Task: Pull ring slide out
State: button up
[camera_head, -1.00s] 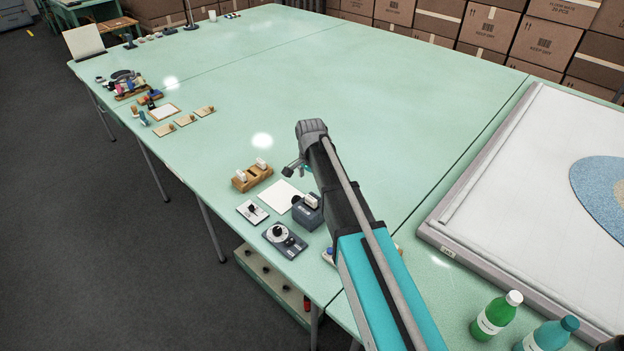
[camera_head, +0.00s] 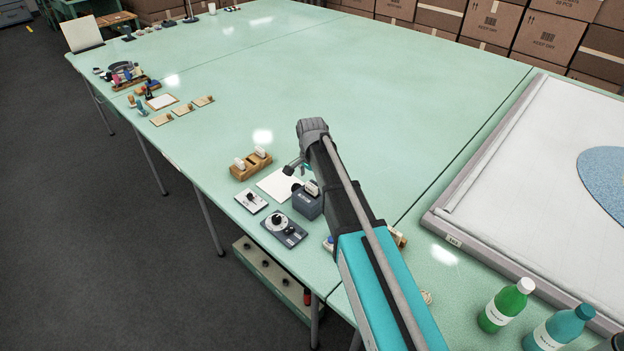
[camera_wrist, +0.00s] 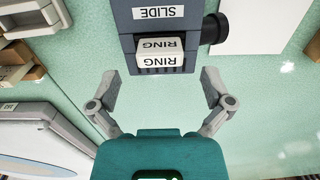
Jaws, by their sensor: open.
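The ring slide is a dark blue-grey box (camera_head: 307,203) near the table's front edge, partly covered by my arm in the head view. In the wrist view the box (camera_wrist: 148,29) bears a SLIDE label, upside down. A white block marked RING (camera_wrist: 155,54) sits in its near end, with RING on two faces. A dark round knob (camera_wrist: 215,28) sticks out at the box's right side. My gripper (camera_wrist: 161,85) is open and empty. Its fingers stand apart, left and right of the RING block, and do not appear to touch it. In the head view the fingers are largely hidden.
A wooden holder with white pieces (camera_head: 251,167), a white sheet (camera_head: 277,184), a white knob plate (camera_head: 251,201) and a dial unit (camera_head: 284,230) lie nearby. A large framed panel (camera_head: 540,190) is at right, with bottles (camera_head: 507,305) in front. The table's middle is clear.

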aim_at(311, 185)
jog(key=shift+f+b, duration=1.45)
jog(key=shift+f, duration=0.4)
jog(key=c, duration=1.3)
jog(key=shift+r+p, duration=2.4)
jog(key=shift+r, duration=0.05)
jog(key=shift+s, duration=0.1)
